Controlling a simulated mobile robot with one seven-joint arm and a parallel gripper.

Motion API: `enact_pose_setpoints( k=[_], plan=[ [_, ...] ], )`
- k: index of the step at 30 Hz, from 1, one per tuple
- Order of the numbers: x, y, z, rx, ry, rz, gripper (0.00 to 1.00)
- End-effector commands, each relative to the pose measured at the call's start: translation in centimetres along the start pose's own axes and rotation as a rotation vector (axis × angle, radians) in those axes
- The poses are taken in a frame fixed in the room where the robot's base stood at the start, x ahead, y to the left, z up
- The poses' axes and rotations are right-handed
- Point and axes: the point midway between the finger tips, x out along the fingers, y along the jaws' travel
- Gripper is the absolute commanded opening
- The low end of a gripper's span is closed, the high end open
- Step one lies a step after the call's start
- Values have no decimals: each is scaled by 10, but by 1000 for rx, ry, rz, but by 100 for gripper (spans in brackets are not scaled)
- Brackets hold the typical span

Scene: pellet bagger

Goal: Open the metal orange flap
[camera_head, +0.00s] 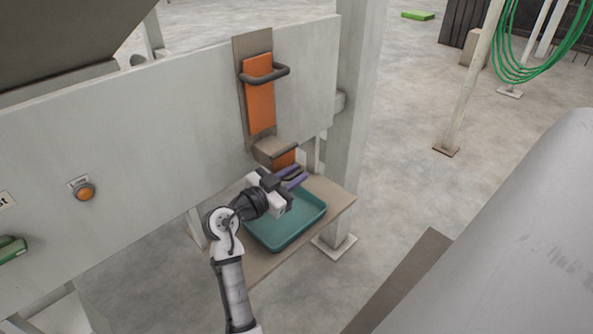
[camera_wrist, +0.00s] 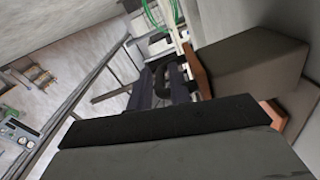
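A lower orange flap (camera_head: 284,160) hangs at the mouth of a grey-brown chute box (camera_head: 272,150). In the wrist view, the orange flap edge (camera_wrist: 200,75) is beside the grey chute box (camera_wrist: 250,75), with a dark curved handle (camera_wrist: 160,76) standing out from it. My gripper (camera_head: 293,176), with purple fingers, is just in front of and below this flap. The two fingers are apart, and in the wrist view (camera_wrist: 163,85) they lie on either side of the handle. I cannot tell whether they touch it. The flap looks closed or nearly so.
An upper orange panel (camera_head: 261,108) with a dark handle (camera_head: 266,75) is on the white machine wall (camera_head: 150,130). A teal tray (camera_head: 286,235) sits on a brown shelf (camera_head: 338,200) below my gripper. An orange button (camera_head: 85,192) is at left.

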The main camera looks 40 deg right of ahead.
Motion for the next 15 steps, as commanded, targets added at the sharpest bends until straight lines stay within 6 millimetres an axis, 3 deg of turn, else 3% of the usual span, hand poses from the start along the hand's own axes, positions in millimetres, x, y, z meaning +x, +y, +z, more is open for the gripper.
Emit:
enact_pose_setpoints(
  k=[12,15],
  plan=[
    [10,0,0,0,0,0,20],
    [10,0,0,0,0,0,8]
  ],
)
